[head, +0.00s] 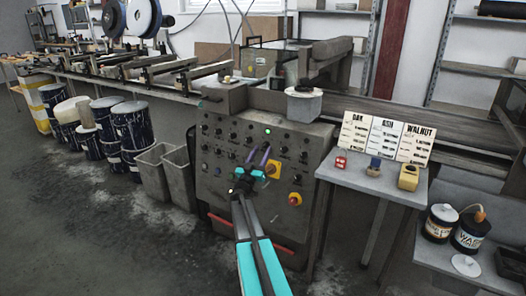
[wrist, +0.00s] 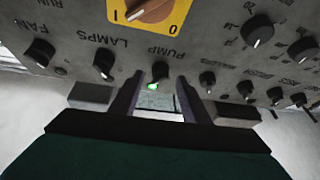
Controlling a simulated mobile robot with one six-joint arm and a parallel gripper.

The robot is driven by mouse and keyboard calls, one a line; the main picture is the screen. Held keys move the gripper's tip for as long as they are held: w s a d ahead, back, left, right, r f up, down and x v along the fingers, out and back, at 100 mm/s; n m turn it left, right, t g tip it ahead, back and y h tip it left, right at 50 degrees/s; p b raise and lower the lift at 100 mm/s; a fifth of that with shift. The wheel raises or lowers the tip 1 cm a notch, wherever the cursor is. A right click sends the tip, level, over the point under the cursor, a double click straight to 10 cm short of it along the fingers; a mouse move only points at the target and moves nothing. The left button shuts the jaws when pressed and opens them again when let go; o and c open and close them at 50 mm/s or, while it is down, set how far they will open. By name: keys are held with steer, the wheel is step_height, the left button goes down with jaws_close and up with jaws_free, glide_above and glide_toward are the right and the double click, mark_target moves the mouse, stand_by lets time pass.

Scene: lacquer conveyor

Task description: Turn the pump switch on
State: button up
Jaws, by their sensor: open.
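The pump switch (wrist: 160,71) is a small dark knob beside the upside-down PUMP label in the wrist view. A bright green lamp (wrist: 152,87) shows right by it; the knob's exact setting is too small to tell. My gripper (wrist: 158,88) is open, one finger to each side of the knob in the picture. Whether the fingers touch it I cannot tell. In the head view my gripper (head: 264,152) is at the front of the grey control panel (head: 222,185) and hides the pump switch.
An orange rotary switch on a yellow plate (wrist: 180,14) sits close by, with the LAMPS knob (wrist: 104,60) and FAN knob (wrist: 40,50) to the left. A red stop button (head: 295,199) is lower on the panel. A side table (head: 345,178) stands right, grey bins (head: 176,172) left.

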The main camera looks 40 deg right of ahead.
steer(key=v, duration=1.2)
stand_by(0.3)
